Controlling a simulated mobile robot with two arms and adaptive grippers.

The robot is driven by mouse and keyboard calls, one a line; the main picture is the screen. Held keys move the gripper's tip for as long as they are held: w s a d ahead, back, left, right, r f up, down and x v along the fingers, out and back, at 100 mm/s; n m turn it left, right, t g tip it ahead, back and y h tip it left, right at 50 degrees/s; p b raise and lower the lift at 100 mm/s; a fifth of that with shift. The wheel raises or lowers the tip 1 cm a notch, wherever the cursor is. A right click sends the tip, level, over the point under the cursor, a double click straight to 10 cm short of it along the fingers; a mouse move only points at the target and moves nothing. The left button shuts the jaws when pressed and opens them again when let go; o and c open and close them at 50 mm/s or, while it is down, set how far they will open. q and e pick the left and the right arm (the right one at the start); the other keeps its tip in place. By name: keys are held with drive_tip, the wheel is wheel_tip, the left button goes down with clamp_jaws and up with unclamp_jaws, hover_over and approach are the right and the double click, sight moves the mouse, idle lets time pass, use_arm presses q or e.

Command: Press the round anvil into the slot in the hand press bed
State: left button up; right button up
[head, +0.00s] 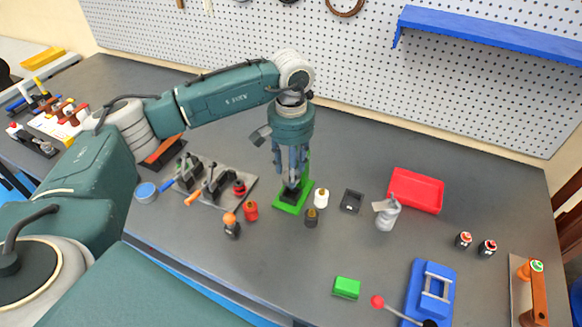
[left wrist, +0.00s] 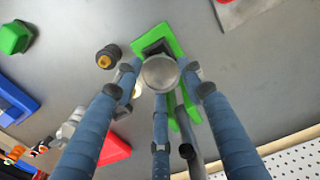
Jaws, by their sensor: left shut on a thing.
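The green hand press (head: 288,208) stands on the bench near the middle of the head view. Its green frame (left wrist: 172,38) and black bed (left wrist: 157,46) also show in the left wrist view. My left gripper (head: 291,183) points down at the press bed, with its fingers beside the press's green upright. In the left wrist view, the fingers are closed around a round silver piece (left wrist: 160,73), which looks like the round anvil. It appears over the black bed. The bed slot is hidden, and I cannot tell whether the anvil touches or sits in it. My right gripper is not in view.
A white bottle (head: 321,198) and a dark bottle (head: 311,217) stand close right of the press. A clamp board (head: 216,184) is left. Bench behind the press is clear.

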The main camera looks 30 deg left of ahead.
use_arm(q)
drive_tip(key=shift+f+b, duration=1)
drive_tip(key=shift+f, duration=0.55)
drive_tip(key=shift+b, duration=0.7)
idle(0.6)
drive_tip(key=shift+s+f+b, duration=0.1)
drive_tip(key=shift+f+b, duration=1.4)
drive_tip(key=shift+f, duration=0.05)
